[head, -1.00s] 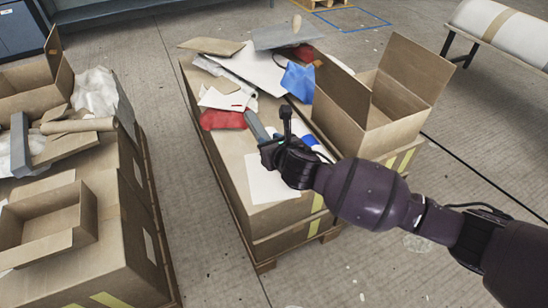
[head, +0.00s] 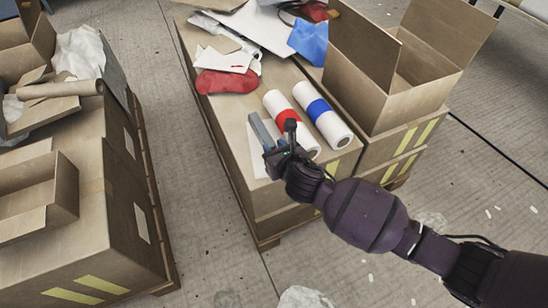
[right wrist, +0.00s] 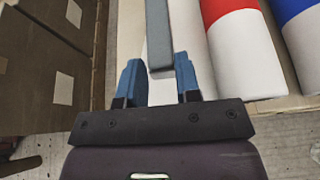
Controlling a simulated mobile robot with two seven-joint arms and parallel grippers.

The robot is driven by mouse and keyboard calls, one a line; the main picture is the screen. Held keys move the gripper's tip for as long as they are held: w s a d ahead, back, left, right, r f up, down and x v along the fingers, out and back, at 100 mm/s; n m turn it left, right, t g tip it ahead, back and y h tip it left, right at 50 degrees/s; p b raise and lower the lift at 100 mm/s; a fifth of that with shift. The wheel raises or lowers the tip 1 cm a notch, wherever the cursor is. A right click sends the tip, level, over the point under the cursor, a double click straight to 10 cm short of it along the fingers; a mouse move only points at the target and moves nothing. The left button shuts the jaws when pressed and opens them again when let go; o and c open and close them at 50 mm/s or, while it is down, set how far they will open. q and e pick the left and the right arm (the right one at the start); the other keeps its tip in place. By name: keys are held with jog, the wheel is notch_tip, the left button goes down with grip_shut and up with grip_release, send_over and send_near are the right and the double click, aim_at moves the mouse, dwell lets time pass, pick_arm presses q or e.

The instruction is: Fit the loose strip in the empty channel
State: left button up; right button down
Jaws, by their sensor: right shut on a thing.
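My right gripper (head: 275,150) has blue fingers and is shut on a grey strip (head: 261,131), above the front part of the middle cardboard stack. In the right wrist view the strip (right wrist: 158,35) runs away from the fingers (right wrist: 160,82), with its near end close to the right-hand finger. I cannot tell from the pictures how firmly it sits between them. No empty channel can be made out in either view. My left gripper is not in view.
A roll with a red band (head: 276,103) and one with a blue band (head: 335,130) lie beside the gripper on the cardboard stack (head: 225,120). An open box (head: 400,105) stands right. Red, blue and white scraps lie behind. Another loaded stack (head: 90,225) is left, across a floor gap.

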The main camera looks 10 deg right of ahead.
jog(key=shift+f+b, duration=1.15)
jog(key=shift+f, duration=1.25)
jog(key=shift+r, duration=0.3)
jog(key=shift+f, duration=0.1)
jog(key=c, duration=0.8)
grip_release()
jog(key=shift+f, duration=0.1)
